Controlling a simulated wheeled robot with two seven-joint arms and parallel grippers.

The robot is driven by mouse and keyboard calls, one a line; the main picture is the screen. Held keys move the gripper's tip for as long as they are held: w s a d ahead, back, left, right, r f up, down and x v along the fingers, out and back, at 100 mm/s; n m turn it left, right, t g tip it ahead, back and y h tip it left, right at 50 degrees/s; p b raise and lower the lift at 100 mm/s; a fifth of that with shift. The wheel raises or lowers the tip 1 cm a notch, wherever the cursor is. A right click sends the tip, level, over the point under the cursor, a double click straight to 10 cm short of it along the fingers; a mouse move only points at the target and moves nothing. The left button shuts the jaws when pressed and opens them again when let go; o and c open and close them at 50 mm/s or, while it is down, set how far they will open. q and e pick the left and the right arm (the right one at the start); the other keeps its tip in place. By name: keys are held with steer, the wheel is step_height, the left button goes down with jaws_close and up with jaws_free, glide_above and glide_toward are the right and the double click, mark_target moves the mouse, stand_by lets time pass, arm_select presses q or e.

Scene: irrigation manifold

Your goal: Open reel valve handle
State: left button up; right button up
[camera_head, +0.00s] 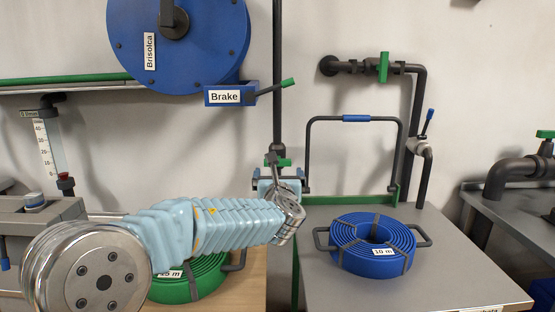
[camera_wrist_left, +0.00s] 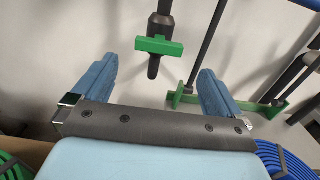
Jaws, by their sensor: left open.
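A green valve handle (camera_head: 285,162) sits on the dark vertical pipe (camera_head: 278,80) right of the blue reel. In the left wrist view the green handle (camera_wrist_left: 160,46) is a short crossbar, lying roughly level across the pipe. My left gripper (camera_head: 281,173) is open and in front of the handle, and it partly hides it in the head view. In the left wrist view the two blue fingers of the left gripper (camera_wrist_left: 158,66) stand wide apart, with the handle showing between and beyond them. Nothing is between the fingers, and they look clear of the handle. My right gripper is not in view.
The blue reel (camera_head: 190,45) has a brake lever (camera_head: 270,90) at its lower right. A blue hose coil (camera_head: 372,246) lies on the grey table (camera_head: 450,270). A dark hoop frame (camera_head: 311,150) stands behind it. A green coil (camera_head: 190,285) is partly hidden by my arm.

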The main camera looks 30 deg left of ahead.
arm_select(q)
steer(key=p+x, duration=0.1)
steer(key=x, duration=1)
steer(key=shift+a, duration=0.1)
steer(key=shift+c, duration=0.2)
steer(key=c, duration=0.7)
steer(key=shift+c, duration=0.2)
